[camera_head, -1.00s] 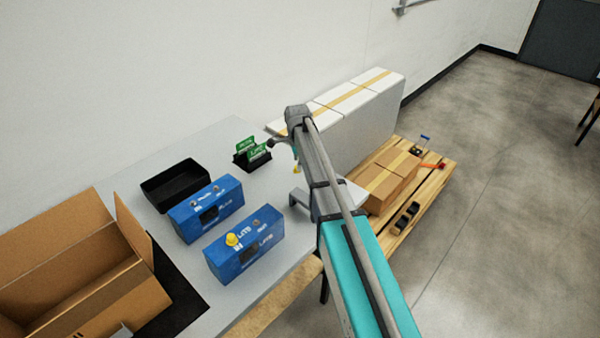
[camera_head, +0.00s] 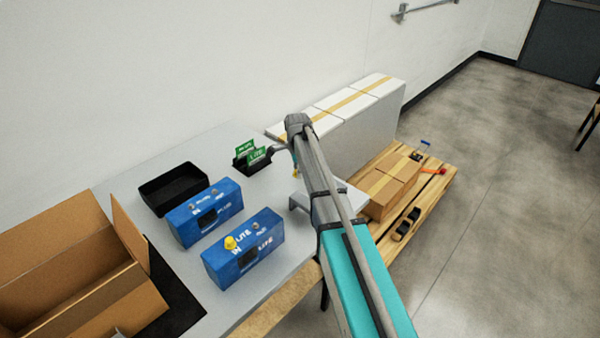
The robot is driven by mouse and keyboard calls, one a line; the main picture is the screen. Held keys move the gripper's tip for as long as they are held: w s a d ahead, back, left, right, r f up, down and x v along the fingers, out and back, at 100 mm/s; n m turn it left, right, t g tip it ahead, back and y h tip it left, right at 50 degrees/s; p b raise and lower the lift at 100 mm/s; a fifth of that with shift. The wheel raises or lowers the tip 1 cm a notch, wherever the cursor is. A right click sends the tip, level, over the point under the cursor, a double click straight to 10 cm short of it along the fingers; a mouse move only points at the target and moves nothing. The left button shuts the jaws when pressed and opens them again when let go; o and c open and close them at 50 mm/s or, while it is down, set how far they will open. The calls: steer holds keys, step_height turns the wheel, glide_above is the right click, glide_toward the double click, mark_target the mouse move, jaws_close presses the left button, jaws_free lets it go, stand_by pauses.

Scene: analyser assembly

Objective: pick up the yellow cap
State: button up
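A yellow cap (camera_head: 231,243) sits on the top left of the front blue analyser box (camera_head: 243,250), which is marked LITE. A second blue box (camera_head: 205,213) stands behind it with no yellow cap showing on it. My arm reaches in from the lower right and bends down above the table's right part. My gripper is mostly hidden behind my own arm, to the right of the blue boxes and apart from the cap. A small yellow piece (camera_head: 296,172) shows at the arm's left edge; I cannot tell whether it is held.
A black tray (camera_head: 172,190) lies behind the blue boxes. A small black holder (camera_head: 243,166) carries green cards. An open cardboard box (camera_head: 80,275) fills the left. White cartons (camera_head: 370,120) and a pallet (camera_head: 430,190) with brown boxes (camera_head: 388,183) stand right. The grey tabletop (camera_head: 265,200) is clear right of the boxes.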

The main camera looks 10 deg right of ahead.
steer(key=c, duration=0.7)
steer(key=shift+o, duration=0.2)
steer(key=shift+r, duration=0.15)
step_height(320, 180, up, 2)
steer(key=shift+r+p, duration=0.1)
steer(key=shift+p, duration=1.1)
steer(key=s+r+p, duration=1)
steer(key=s, duration=0.4)
steer(key=shift+r+p, duration=0.25)
steer(key=shift+p, duration=0.05)
